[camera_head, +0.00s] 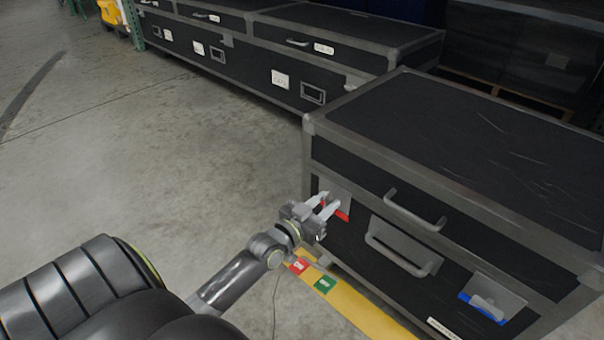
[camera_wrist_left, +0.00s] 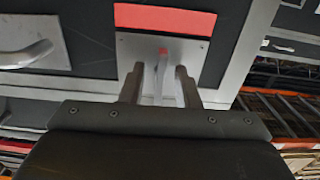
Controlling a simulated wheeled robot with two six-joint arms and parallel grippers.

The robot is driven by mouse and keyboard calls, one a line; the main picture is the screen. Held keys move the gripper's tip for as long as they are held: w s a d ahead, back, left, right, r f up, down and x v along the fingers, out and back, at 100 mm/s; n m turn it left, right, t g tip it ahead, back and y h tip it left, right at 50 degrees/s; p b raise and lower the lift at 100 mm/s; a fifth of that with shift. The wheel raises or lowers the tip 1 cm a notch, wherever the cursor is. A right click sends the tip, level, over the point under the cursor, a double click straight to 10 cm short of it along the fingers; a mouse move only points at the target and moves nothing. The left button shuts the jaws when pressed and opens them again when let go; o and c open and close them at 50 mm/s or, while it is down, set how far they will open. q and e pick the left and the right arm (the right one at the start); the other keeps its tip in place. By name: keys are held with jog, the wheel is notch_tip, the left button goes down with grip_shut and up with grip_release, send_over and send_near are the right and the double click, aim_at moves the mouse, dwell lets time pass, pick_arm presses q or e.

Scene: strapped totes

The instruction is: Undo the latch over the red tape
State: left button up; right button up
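The latch over the red tape (camera_head: 343,214) is a grey metal plate (camera_head: 337,191) with a lever, at the left end of the front of the black case (camera_head: 465,145). In the left wrist view the red tape (camera_wrist_left: 165,20) is at the top, with the plate (camera_wrist_left: 192,48) and the narrow, red-tipped lever (camera_wrist_left: 161,78) below it. My left gripper (camera_head: 329,200) is at this latch. Its two fingers (camera_wrist_left: 160,70) are apart, one on each side of the lever, with gaps visible. Whether the fingertips touch the plate is unclear. My right gripper is not shown.
A second latch over blue tape (camera_head: 485,302) is at the front's right end. Grey handles (camera_head: 415,212) lie between the latches. Yellow floor tape (camera_head: 345,302) with red and green labels runs beside the case. More black cases (camera_head: 320,40) stand behind; the left floor is clear.

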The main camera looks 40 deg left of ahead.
pick_arm(q)
jog(key=s+a, duration=0.1)
jog(key=s, duration=1.5)
jog(key=shift+s+a+b, duration=0.15)
jog(key=shift+s+b, duration=0.2)
jog(key=shift+b, duration=0.1)
